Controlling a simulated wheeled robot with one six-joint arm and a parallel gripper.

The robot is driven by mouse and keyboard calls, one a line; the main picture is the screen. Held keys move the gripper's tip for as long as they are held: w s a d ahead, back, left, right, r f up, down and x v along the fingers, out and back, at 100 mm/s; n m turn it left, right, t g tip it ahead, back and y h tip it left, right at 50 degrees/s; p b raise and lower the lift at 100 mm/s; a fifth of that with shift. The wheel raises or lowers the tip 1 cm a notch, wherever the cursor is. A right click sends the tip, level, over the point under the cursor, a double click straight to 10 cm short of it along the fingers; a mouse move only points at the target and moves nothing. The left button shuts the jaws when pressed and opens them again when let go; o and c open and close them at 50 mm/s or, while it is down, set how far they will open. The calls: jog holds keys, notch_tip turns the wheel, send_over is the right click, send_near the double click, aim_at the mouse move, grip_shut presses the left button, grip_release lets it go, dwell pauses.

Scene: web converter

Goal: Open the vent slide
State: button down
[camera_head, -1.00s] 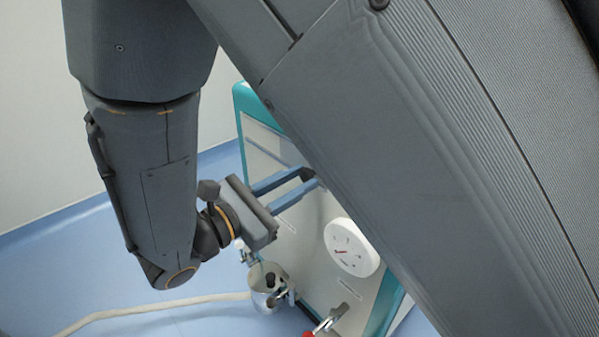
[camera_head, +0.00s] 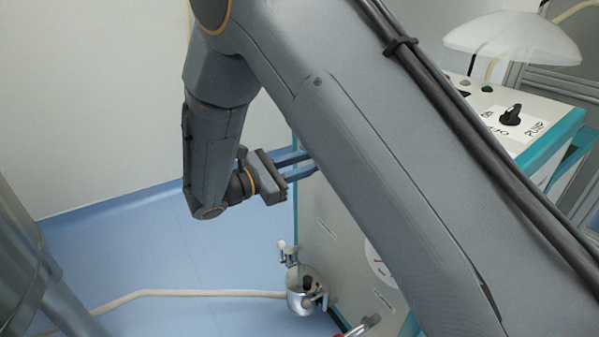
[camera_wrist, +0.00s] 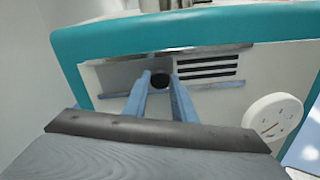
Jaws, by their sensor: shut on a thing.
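The vent slide (camera_wrist: 120,76) is a grey plate between two rails on the upper front of the teal-framed panel. In the wrist view it covers the left part of the vent. The dark vent slots (camera_wrist: 209,68) show uncovered to its right. A round black knob (camera_wrist: 160,79) sits at the plate's right end. My gripper (camera_wrist: 161,86) is shut on this knob, with one blue finger on each side. In the head view my gripper (camera_head: 302,163) reaches the panel from the left; its fingertips are partly hidden by my arm, and the slide is hidden there.
A white dial gauge (camera_wrist: 273,117) is right of and below the vent. In the head view a metal pot (camera_head: 304,293) with a pale hose (camera_head: 190,293) stands low by the panel. A pump knob (camera_head: 510,114) is on the machine's top. Floor to the left is mostly clear.

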jog(key=shift+w+a, duration=0.1)
jog(key=shift+a, duration=0.05)
jog(key=c, duration=1.5)
grip_release()
jog(key=shift+o, duration=0.2)
jog(key=v, duration=0.7)
jog(key=shift+a, duration=0.3)
jog(key=shift+s, duration=0.25)
